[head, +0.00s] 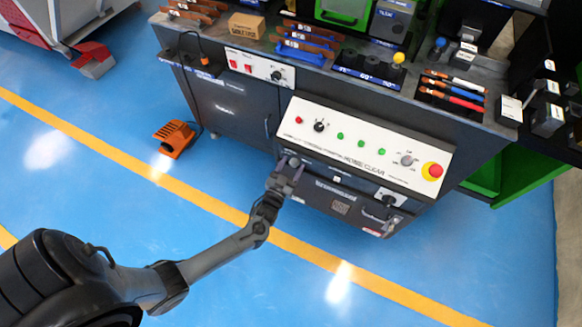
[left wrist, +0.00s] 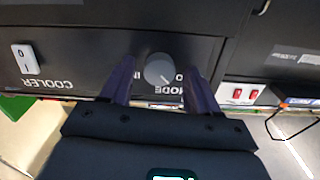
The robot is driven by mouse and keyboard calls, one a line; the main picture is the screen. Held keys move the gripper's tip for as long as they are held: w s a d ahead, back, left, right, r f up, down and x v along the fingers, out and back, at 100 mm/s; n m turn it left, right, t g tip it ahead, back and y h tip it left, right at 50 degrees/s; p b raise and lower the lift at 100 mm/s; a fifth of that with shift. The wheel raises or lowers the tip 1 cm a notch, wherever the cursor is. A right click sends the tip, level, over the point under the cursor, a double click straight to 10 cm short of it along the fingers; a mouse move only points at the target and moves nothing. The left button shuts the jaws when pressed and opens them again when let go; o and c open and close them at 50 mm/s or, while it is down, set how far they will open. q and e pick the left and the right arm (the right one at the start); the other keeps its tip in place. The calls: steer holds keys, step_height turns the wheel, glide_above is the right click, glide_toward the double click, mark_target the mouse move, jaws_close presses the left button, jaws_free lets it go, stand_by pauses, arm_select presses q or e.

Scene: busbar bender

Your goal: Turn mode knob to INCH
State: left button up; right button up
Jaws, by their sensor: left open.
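The mode knob (left wrist: 159,69) is a round grey knob on a dark panel. It shows in the left wrist view above the upside-down word MODE, which the fingers and knob partly cover. A light pointer line on it slants to the lower right. I cannot read an INCH mark. My left gripper (head: 291,165) is at the dark front panel below the white console in the head view. Its two purple fingers are open, one on each side of the knob in the left wrist view. I cannot tell whether they touch it. My right gripper is not in view.
A white COOLER switch (left wrist: 25,59) sits on the same panel. Above, the sloped white console (head: 364,146) carries a red emergency button (head: 432,171), knobs and green buttons. An orange foot pedal (head: 174,138) stands on the blue floor. The floor around my left arm is clear.

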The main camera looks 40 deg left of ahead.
arm_select(q)
steer(key=shift+c, duration=0.2)
steer(key=c, duration=1)
steer(key=shift+r+m+p, duration=0.1)
steer(key=shift+m+p, duration=0.2)
steer(key=shift+m, duration=0.1)
steer(key=m+p, duration=0.1)
steer(key=m, duration=0.2)
steer(key=shift+w, duration=0.1)
steer(key=m+p, duration=0.2)
steer(key=m, duration=0.2)
steer(key=shift+d, duration=0.1)
steer(key=m+p, duration=0.1)
steer(key=m, duration=0.9)
steer(key=shift+f+p, duration=0.2)
steer(key=shift+p, duration=0.2)
